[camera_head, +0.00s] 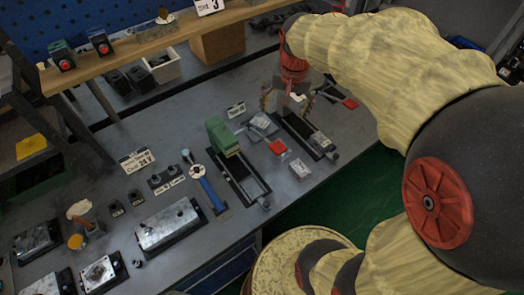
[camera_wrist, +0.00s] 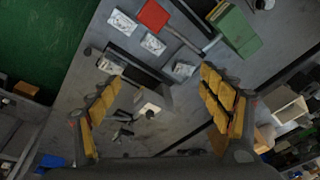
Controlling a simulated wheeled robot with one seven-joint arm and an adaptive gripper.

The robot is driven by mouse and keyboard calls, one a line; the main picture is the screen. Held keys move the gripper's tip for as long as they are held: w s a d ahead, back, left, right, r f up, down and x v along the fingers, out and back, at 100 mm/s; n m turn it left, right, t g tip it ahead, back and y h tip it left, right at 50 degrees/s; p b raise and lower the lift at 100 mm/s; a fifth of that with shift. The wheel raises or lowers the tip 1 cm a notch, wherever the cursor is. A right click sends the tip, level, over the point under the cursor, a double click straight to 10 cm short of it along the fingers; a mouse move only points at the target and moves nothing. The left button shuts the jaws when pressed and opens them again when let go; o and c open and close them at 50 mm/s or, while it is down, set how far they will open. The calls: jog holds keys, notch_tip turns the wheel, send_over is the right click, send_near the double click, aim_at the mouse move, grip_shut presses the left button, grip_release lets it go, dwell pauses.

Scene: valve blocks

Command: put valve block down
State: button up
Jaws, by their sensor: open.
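A grey valve block (camera_head: 289,101) stands at the far end of the right-hand dark vise-like fixture (camera_head: 305,135), partly hidden by my gripper. My gripper (camera_head: 285,94) is over it, with one finger on either side. In the wrist view my gripper (camera_wrist: 160,76) has its two yellow-padded fingers spread wide. I cannot tell exactly how the block sits in the fixture.
A green block (camera_head: 222,138) sits in the neighbouring fixture to the left. A blue-handled tool (camera_head: 211,192) and a metal block (camera_head: 168,225) are farther left. A wooden shelf (camera_head: 130,53) runs along the back.

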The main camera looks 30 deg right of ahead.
jog(key=s+a+r+n+t+y, duration=0.1)
jog(key=s+a+r+n+t, duration=0.2)
jog(key=s+a, duration=1)
notch_tip(320, 180, up, 2)
jog(key=a+n, duration=0.2)
jog(key=n, duration=0.3)
jog(key=shift+s+a+r+n, duration=0.15)
jog(key=shift+s+a+n, duration=0.15)
jog(key=shift+a, duration=0.1)
